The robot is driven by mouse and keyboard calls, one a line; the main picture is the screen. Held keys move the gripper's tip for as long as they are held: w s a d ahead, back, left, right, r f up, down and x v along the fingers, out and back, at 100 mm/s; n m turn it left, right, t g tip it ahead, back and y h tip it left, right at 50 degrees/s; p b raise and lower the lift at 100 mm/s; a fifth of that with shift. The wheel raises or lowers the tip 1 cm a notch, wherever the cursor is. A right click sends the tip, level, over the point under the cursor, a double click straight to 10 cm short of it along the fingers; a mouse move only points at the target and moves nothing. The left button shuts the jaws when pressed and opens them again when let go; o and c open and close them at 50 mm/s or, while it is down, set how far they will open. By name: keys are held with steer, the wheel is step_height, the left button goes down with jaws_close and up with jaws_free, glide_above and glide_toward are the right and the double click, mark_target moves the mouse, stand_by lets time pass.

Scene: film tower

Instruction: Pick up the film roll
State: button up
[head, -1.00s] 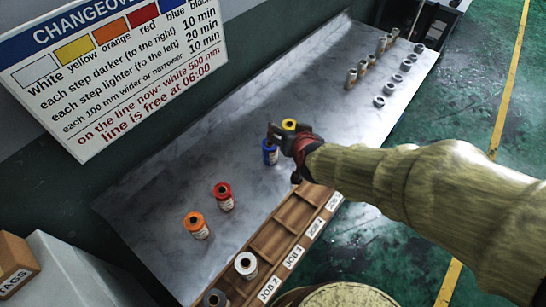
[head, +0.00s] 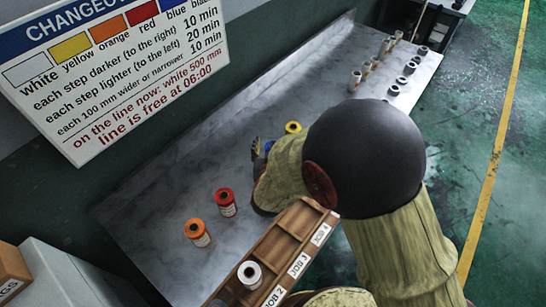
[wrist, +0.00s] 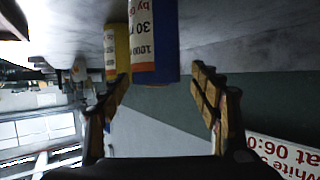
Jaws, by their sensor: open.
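Several film rolls stand on the grey table. A blue roll (head: 269,146) with a white label is mostly hidden behind my arm in the head view. A yellow roll (head: 293,128) stands just behind it. A red roll (head: 225,203) and an orange roll (head: 197,232) stand to the left. My gripper (wrist: 163,92) is open and empty. The wrist view is upside down; the blue roll (wrist: 153,40) shows ahead between the open fingers, nearer the left one, and the yellow roll (wrist: 116,50) is behind it to the left. Contact cannot be told.
A wooden job rack (head: 262,247) lies along the table's front edge, with a white roll (head: 249,274) in one compartment. Several grey cores (head: 402,80) stand at the table's far right. A changeover sign (head: 115,75) is on the wall. The table's left part (head: 150,205) is clear.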

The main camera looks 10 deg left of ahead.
mark_target(274, 142)
steer(key=x, duration=0.2)
steer(key=b+x, duration=0.1)
steer(key=x, duration=0.1)
steer(key=shift+s+d+f+b, duration=0.15)
steer(key=shift+d+f+b, duration=0.1)
steer(key=shift+b, duration=0.05)
steer(key=shift+w+a, duration=0.1)
steer(key=shift+w, duration=0.2)
steer(key=shift+r, duration=0.1)
steer(key=shift+c, duration=0.9)
steer(key=c, duration=1.4)
